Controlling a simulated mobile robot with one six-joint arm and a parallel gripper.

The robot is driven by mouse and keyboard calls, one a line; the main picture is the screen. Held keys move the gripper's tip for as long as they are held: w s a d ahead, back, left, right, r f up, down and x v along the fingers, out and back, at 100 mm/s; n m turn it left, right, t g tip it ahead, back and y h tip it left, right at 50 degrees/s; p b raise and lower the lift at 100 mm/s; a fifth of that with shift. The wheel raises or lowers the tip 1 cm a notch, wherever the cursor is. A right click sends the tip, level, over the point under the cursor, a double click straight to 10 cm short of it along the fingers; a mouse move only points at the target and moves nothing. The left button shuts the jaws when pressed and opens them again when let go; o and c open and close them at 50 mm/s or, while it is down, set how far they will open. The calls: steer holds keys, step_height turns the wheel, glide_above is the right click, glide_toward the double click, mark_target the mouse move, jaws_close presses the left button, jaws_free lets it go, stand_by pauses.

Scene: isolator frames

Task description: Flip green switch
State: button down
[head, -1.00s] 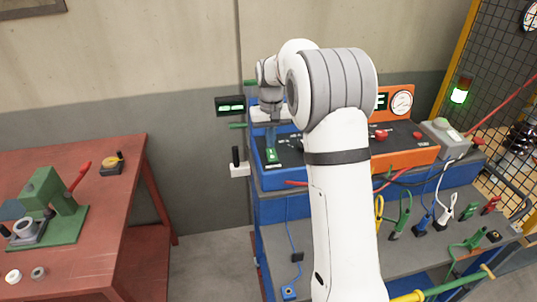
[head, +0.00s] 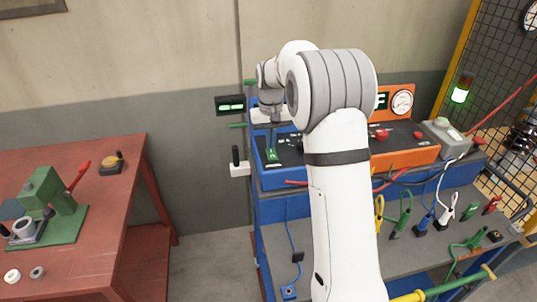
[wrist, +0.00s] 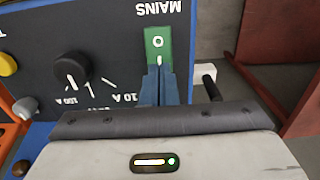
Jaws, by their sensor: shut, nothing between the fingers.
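The green switch (wrist: 157,42) is a rocker marked O and I, under the upside-down word MAINS on a dark panel in the wrist view. In the head view the green switch (head: 272,155) sits at the left front of the blue unit. My gripper (wrist: 158,69) is shut and empty, its blue fingers together. The fingertips lie over the I end of the switch, and hide part of it. I cannot tell if they touch it. In the head view my gripper (head: 271,148) points down at the switch.
A black dial (wrist: 71,69) is beside the switch on the panel. The orange unit (head: 405,157) with a gauge stands to the right. Cables and clips lie on the blue bench's grey shelf (head: 340,250). A red table (head: 95,235) is at left, with floor between.

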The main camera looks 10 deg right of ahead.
steer(key=shift+f+b, duration=0.3)
steer(key=shift+f, duration=0.25)
steer(key=shift+r, duration=0.1)
steer(key=shift+r+p, duration=2.65)
steer(key=shift+r, duration=0.8)
